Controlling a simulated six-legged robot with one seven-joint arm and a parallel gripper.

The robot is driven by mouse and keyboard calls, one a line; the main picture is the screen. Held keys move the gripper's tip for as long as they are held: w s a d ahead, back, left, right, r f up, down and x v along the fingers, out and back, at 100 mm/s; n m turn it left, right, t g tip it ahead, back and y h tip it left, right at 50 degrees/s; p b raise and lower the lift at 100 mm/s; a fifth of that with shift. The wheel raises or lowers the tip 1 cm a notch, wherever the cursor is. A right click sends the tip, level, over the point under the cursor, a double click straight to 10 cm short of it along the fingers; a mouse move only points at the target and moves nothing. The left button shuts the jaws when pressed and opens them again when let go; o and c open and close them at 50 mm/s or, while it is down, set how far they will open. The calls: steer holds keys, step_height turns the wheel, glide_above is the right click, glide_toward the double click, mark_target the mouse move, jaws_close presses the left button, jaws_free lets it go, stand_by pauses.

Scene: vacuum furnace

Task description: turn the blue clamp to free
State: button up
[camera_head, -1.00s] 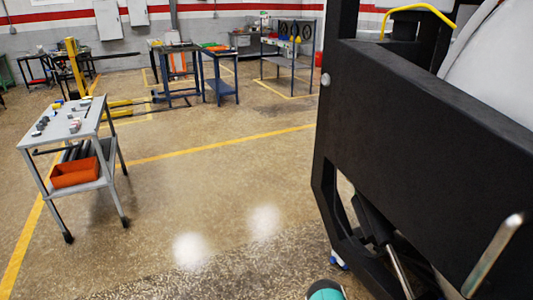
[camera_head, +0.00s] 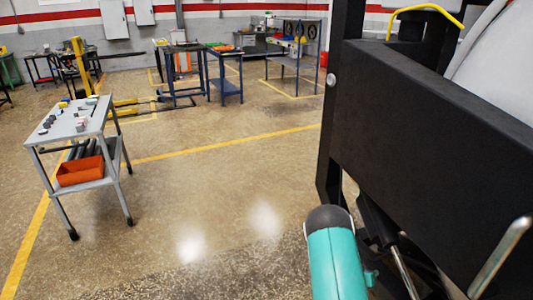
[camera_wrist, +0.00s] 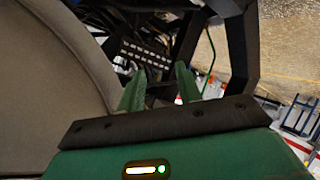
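I cannot make out the blue clamp in either current view. My gripper (camera_wrist: 158,92) shows in the wrist view as two green fingers standing apart, with nothing seen between them. It is beside a large grey rounded body (camera_wrist: 45,80) on the left and points toward a dark frame (camera_wrist: 240,45). The head view does not show the fingers; a teal link of my arm rises at the bottom centre, in front of the black furnace frame (camera_head: 430,130). Part of the area behind that link is hidden.
A yellow handle (camera_head: 425,12) tops the black frame at the right. A grey trolley (camera_head: 75,125) with small parts and an orange bin (camera_head: 80,171) stands at left. Blue tables (camera_head: 228,87) are farther back.

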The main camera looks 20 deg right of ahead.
steer(key=w+a+r+n+t+y, duration=0.15)
steer(key=w+a+r+y, duration=0.25)
steer(key=a+r, duration=0.85)
steer(key=w+a+r+t+y, duration=0.2)
steer(key=w+a+r+y, duration=0.2)
steer(key=a+r, duration=0.8)
steer(key=s+a+r+n+g+y, duration=0.1)
steer(key=s+a+r+n+y, duration=0.1)
steer(key=s+a+r, duration=0.6)
steer(key=s+a+r+n+y, duration=0.15)
steer(key=s+a+r, duration=0.35)
steer(key=r, duration=0.5)
steer(key=s+a+r+n+g, duration=0.1)
steer(key=s+a+r, duration=0.2)
steer(key=s, duration=1.4)
steer(key=shift+s+g, duration=0.25)
steer(key=shift+g, duration=0.1)
steer(key=shift+s+r, duration=0.1)
